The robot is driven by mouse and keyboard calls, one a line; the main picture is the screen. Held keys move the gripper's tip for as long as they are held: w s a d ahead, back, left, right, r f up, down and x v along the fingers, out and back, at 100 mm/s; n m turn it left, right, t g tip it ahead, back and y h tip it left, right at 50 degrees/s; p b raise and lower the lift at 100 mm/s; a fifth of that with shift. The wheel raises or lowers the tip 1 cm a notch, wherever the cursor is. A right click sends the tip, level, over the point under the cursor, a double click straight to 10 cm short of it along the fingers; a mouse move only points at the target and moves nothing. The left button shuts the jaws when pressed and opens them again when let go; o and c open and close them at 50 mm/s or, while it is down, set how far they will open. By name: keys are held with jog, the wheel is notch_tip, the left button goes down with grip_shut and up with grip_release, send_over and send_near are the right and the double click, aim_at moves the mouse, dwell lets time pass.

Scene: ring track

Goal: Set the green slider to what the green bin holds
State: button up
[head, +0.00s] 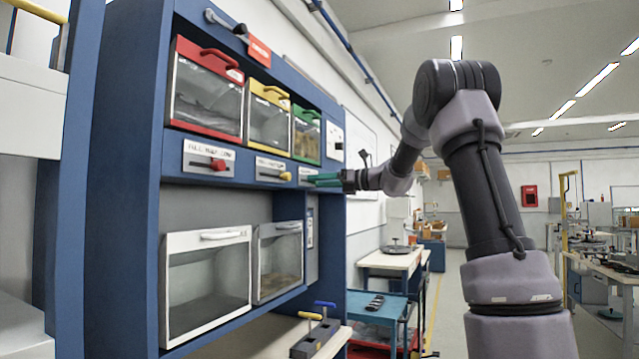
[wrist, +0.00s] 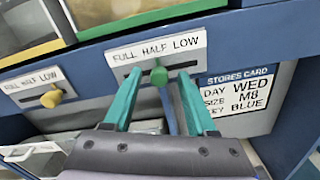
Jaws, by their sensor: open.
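The green slider knob (wrist: 158,75) sits in a slot under a FULL HALF LOW label (wrist: 155,47), about below HALF. My gripper (wrist: 159,74) is open, its teal fingers on either side of the knob with gaps. In the head view my gripper (head: 318,180) reaches the shelf front below the green bin and hides most of the green slider. The green bin (head: 306,137) has a green frame and clear front. Tan contents show behind it, but their exact level is hard to tell at this angle. Its green lower edge (wrist: 150,20) shows in the wrist view.
The yellow slider (wrist: 51,98) and red slider (head: 218,164) lie to the left, under the yellow bin (head: 267,122) and red bin (head: 205,97). A stores card (wrist: 238,90) is right of the green slider. White-framed bins (head: 205,285) stand below.

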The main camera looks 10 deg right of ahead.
jog(key=shift+a, duration=0.15)
grip_shut()
dwell(1.4)
